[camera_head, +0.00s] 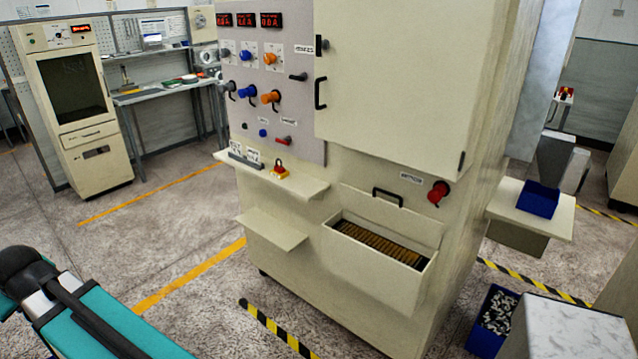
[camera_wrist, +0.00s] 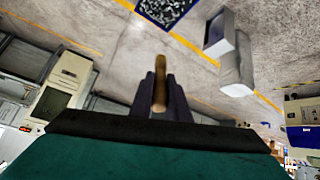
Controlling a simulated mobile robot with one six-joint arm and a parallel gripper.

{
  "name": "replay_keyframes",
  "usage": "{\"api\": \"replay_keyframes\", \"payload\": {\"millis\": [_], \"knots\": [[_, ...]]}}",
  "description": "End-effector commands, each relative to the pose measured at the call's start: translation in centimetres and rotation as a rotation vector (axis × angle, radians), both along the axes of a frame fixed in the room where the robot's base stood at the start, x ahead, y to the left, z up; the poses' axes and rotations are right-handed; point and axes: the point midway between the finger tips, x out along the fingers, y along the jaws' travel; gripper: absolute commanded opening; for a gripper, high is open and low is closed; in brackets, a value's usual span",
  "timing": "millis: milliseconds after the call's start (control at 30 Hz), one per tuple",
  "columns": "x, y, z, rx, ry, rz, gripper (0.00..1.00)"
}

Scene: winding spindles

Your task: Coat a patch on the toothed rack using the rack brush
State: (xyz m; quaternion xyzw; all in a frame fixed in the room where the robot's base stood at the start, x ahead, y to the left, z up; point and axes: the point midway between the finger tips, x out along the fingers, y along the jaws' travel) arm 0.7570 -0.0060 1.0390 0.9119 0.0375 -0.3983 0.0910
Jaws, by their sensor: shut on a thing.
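My gripper (camera_wrist: 161,92) shows in the wrist view, its two dark fingers shut on a tan, wooden-looking handle, which I take to be the rack brush (camera_wrist: 160,70). The bristles are not visible. In the head view, a brass-coloured ribbed row, apparently the toothed rack (camera_head: 382,246), lies inside an open cream bin (camera_head: 375,281) low on the front of the large cabinet. My gripper and the brush do not show clearly in the head view, and the rack cannot be made out in the wrist view.
The cream cabinet (camera_head: 395,90) has a knob panel, with a shelf (camera_head: 300,190) and a lower ledge (camera_head: 262,231) left of the bin. A red knob (camera_head: 438,192) sticks out near the bin. A blue crate (camera_head: 492,322) stands at right. The floor at left is open.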

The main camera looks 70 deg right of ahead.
Motion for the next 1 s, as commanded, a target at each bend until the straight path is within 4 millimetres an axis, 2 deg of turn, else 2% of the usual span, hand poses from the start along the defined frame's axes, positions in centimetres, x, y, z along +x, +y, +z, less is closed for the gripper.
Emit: {"api": "replay_keyframes", "payload": {"millis": [167,267,367,467,667,1000], "knots": [[0.1,-0.4,0.1,-0.003,0.001,-0.004,0.0],[0.2,-1.5,0.1,-0.01,0.003,-0.017,0.0],[0.3,-3.6,0.2,-0.022,0.008,-0.039,0.0],[0.4,-6.4,0.3,-0.039,0.014,-0.069,0.0],[0.1,-13.6,0.5,-0.08,0.034,-0.145,0.0],[-2.3,-26.0,0.7,-0.148,0.079,-0.274,0.0]]}}
